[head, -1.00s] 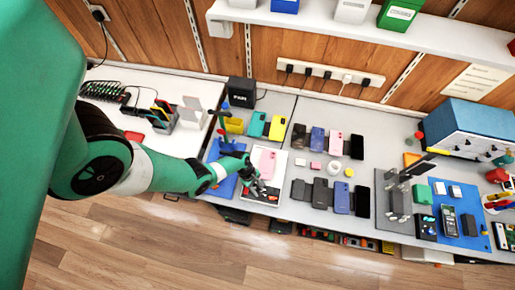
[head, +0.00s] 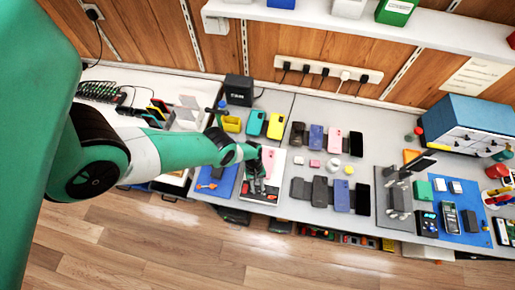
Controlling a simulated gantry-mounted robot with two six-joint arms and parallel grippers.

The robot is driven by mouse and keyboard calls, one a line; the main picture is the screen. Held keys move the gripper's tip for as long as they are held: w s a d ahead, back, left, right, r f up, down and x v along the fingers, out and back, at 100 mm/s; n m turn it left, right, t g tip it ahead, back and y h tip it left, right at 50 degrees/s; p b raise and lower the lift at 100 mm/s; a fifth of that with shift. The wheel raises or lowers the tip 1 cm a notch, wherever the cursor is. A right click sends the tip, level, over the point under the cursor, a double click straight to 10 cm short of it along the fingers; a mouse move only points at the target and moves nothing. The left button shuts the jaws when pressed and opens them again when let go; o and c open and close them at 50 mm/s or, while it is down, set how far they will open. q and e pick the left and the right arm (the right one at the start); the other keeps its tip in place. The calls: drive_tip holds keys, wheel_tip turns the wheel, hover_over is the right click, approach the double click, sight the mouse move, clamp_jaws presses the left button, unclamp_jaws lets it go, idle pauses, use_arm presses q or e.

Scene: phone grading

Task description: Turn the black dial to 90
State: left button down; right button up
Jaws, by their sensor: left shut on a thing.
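My left gripper (head: 262,187) points down over the white board (head: 246,198), in front of the pink phone (head: 268,158) that lies on it. Its fingers are shut at a dark panel with red marks on the board's near part. What they hold looks like the black dial, but it is too small and too covered by the fingers to make out its shape or its setting. My right gripper is not in view.
A blue mat (head: 207,187) with a small red item lies left of the board. Phones in rows, such as a blue one (head: 342,195), lie to the right. A grey stand (head: 399,196) stands further right.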

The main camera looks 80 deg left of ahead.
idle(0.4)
use_arm(q)
drive_tip(key=c, duration=0.6)
unclamp_jaws()
drive_tip(key=p+v, duration=0.8)
drive_tip(key=v, duration=0.3)
drive_tip(key=shift+r+p, duration=0.35)
drive_tip(key=shift+w+d, duration=0.1)
drive_tip(key=shift+w, duration=0.05)
